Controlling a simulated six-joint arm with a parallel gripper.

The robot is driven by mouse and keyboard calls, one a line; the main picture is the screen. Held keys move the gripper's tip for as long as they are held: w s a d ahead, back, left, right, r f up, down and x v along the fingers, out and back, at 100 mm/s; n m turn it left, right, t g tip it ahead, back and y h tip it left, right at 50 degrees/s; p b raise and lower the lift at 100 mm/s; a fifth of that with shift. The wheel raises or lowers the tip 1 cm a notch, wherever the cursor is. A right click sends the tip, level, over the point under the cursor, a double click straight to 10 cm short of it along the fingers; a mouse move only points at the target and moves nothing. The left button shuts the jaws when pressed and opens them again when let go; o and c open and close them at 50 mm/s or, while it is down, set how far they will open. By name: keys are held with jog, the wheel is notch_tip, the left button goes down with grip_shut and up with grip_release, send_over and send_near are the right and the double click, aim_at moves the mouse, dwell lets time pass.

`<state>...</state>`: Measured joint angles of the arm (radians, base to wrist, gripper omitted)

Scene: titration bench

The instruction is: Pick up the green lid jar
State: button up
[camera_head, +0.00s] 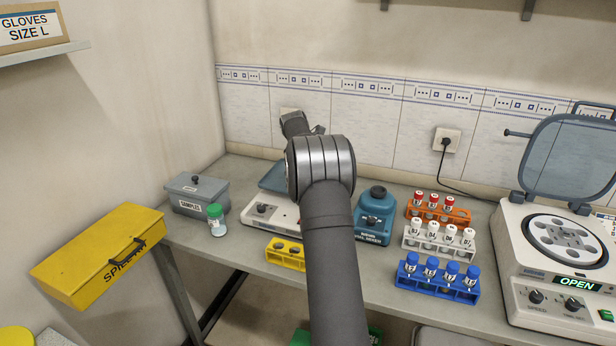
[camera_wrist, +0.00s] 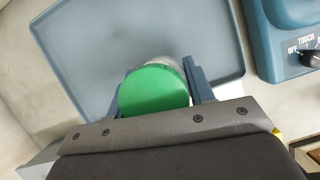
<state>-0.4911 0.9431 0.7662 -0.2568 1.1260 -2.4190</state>
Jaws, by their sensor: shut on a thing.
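In the wrist view, my gripper (camera_wrist: 160,82) is shut on a jar with a round green lid (camera_wrist: 153,91). A finger lies on each side of it, and a little of its clear body shows beyond the lid. It is over or on the blue-grey plate (camera_wrist: 90,45); the height above the plate is unclear. In the head view my arm hides the gripper and the held jar. Another green-lidded jar (camera_head: 217,221), pale and labelled, stands upright on the bench left of the arm.
A grey samples box (camera_head: 187,203) stands behind the bench jar. The white device with the blue-grey plate (camera_head: 272,179) is right of it. A yellow rack (camera_head: 281,258), a blue mixer (camera_head: 374,222), tube racks (camera_head: 437,285) and an open centrifuge (camera_head: 540,290) crowd the bench.

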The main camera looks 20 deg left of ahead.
jog(key=r, duration=0.1)
jog(key=d+r, duration=0.1)
jog(key=r, duration=0.1)
jog(key=shift+d+r, duration=0.1)
jog(key=s+d+r, duration=0.1)
jog(key=d+r, duration=0.5)
jog(key=d, duration=0.4)
jog(key=s+d+f, duration=0.1)
jog(key=s+d, duration=0.4)
jog(key=d, duration=0.3)
jog(key=s+d+f, duration=0.2)
jog(key=s+d, duration=0.3)
jog(key=d, duration=0.2)
jog(key=s+d+f, duration=0.3)
jog(key=s+d, duration=0.2)
jog(key=s, duration=0.2)
jog(key=s+d+f, duration=0.2)
jog(key=s+d, duration=0.2)
jog(key=s, duration=0.4)
jog(key=w+a+f, duration=0.1)
jog(key=a+f, duration=0.1)
jog(key=a, duration=0.1)
jog(key=w+a+f, duration=0.2)
jog(key=a+f, duration=0.1)
jog(key=w+a+f, duration=0.1)
jog(key=a+f, duration=0.1)
jog(key=a, duration=0.2)
jog(key=shift+w+f, duration=0.15)
jog(key=shift+w, duration=0.15)
jog(key=shift+f, duration=2)
